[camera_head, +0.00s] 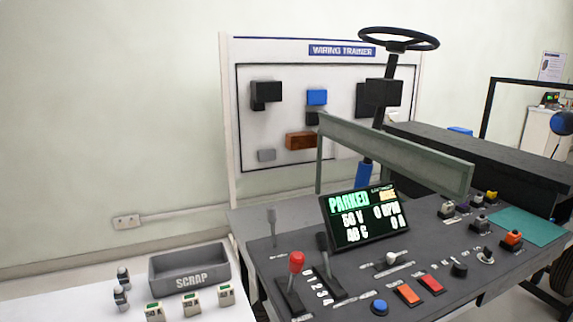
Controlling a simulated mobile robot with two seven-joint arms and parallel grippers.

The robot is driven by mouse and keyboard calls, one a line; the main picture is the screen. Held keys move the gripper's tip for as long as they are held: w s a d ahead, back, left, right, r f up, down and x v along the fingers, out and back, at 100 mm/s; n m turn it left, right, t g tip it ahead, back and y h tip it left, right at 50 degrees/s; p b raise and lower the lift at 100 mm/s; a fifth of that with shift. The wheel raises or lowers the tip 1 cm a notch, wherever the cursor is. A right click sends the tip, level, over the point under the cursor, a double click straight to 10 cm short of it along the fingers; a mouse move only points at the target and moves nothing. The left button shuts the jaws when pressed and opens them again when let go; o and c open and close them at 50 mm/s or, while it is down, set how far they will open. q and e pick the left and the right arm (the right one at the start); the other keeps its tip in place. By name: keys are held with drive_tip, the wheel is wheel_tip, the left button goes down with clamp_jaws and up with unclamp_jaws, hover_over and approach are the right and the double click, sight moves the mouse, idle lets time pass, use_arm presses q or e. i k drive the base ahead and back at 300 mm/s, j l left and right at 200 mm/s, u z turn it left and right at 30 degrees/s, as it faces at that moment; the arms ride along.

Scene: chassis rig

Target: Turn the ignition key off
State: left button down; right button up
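A dark control panel (345,298) fills the lower right in the head view. No control on it is clearly readable as the ignition key. A small dark control with a pale top (487,256) at its right and a pale knob (392,259) near its middle are too small to identify. A black rotary knob (459,269) sits between them. The lit display (365,216) reads PARKED, with several smaller values below. Neither of my grippers is in view.
A red-knobbed lever (296,263), a blue button (379,307) and orange-red switches (408,295) stand on the panel. A steering wheel (398,39) rises behind. A grey SCRAP bin (189,270) and small modules (192,304) sit on the white table at left.

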sight(488, 253)
drive_tip(key=z, duration=1.25)
drive_tip(key=i, duration=0.1)
drive_tip(key=l, duration=0.05)
